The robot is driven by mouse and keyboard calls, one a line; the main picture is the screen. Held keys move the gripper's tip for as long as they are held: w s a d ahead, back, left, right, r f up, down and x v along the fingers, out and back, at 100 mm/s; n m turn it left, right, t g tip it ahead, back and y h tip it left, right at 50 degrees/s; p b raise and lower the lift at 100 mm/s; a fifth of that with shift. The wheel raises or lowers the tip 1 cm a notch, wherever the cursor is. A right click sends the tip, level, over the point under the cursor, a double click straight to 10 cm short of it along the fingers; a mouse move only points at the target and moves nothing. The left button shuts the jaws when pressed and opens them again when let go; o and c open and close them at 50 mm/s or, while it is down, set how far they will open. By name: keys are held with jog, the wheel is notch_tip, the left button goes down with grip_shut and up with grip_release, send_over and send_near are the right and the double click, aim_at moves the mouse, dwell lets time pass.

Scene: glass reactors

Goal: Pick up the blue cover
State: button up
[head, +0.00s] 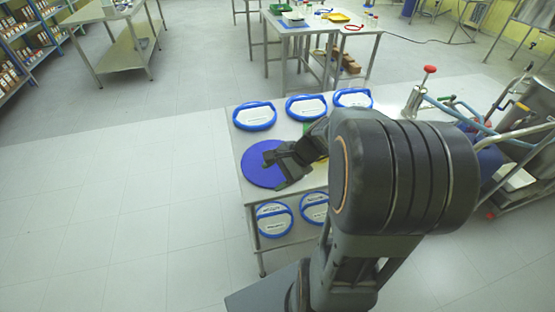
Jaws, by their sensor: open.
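A flat, round, solid blue cover (253,166) lies on the front left part of a metal table (238,147). My dark gripper (273,172) is over the right part of this blue disc in the head view. Its two fingers are spread apart with nothing visible between them. The gripper hides part of the disc's right side. I cannot tell how high the fingers are above the disc or whether they touch it.
My arm hides the table's right part. A wheeled metal cart (515,170) stands at right. Another table (290,30) is behind. The floor at left is clear.

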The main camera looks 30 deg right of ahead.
jog(key=w+d+f+m+t, duration=0.1)
jog(key=w+d+m+t, duration=0.1)
jog(key=d+m+t, duration=0.35)
jog(key=w+d+f+m+t, duration=0.1)
jog(key=w+d+m+t, duration=0.15)
jog(key=d+m, duration=0.55)
jog(key=shift+m+y, duration=0.25)
jog(key=shift+y, duration=0.05)
jog(key=x, duration=0.2)
jog(key=p+x, duration=0.1)
jog(key=x, duration=0.4)
jog(key=shift+w+d+f, duration=0.15)
jog(key=shift+w+f, duration=0.2)
jog(key=shift+w, duration=0.05)
jog(key=shift+f+p+x, duration=0.15)
jog(key=shift+p+x, duration=0.25)
jog(key=shift+x, duration=1.1)
jog(key=shift+f+p+x, duration=0.15)
jog(key=shift+p+x, duration=0.2)
jog(key=shift+x, duration=1.15)
jog(key=shift+s, duration=0.2)
grip_shut()
